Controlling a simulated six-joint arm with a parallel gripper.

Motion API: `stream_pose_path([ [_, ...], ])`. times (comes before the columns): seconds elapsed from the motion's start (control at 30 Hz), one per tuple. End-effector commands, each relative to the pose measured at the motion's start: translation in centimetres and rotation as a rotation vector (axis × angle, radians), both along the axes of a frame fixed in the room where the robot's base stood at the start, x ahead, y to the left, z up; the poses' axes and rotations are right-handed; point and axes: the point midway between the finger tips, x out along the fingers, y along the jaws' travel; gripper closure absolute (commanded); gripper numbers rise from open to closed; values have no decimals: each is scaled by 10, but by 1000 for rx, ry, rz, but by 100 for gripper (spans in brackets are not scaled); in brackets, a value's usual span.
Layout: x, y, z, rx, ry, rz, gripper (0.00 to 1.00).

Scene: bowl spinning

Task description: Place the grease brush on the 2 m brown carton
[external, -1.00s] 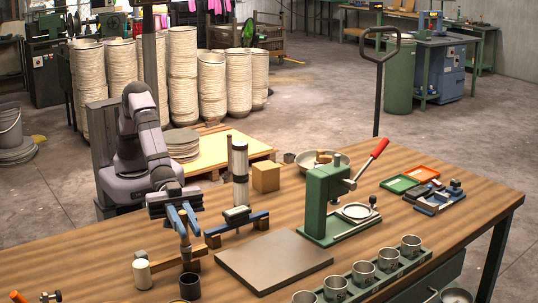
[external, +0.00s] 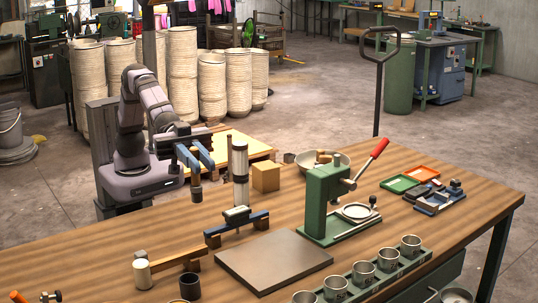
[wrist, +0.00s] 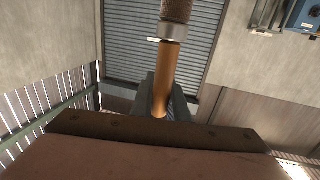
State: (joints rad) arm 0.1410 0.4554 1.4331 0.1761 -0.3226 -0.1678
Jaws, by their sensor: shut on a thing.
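My gripper (external: 196,166) is shut on the grease brush (external: 196,188) and holds it above the left back part of the bench. The brush hangs roughly upright with its dark end down. In the wrist view the brush (wrist: 164,80) shows a tan wooden handle, a metal collar and dark bristles. The small brown carton (external: 266,178) stands on the bench near its back edge, right of my gripper, with its top bare. No marking on the carton can be read.
A tall silver cylinder (external: 240,170) with a blue-ended stand (external: 237,224) is between my gripper and the carton. A shallow bowl (external: 322,163) and green press (external: 326,205) stand to the carton's right. A wooden rest (external: 169,263) and white cup (external: 142,272) are in front.

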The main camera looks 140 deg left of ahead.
Motion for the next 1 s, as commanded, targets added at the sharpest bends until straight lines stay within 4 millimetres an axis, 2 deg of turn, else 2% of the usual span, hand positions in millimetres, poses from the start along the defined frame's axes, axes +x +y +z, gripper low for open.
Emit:
stream_pose_path([
  [0.27, -10, 89, 10, -1, 0, 157, 100],
  [0.47, -36, 180, 15, -1, 1, 346, 100],
  [0.6, -64, 243, 14, 0, 2, 494, 100],
  [0.77, -104, 310, 13, 1, 2, 670, 100],
  [1.0, -183, 397, 9, 2, 3, 943, 100],
])
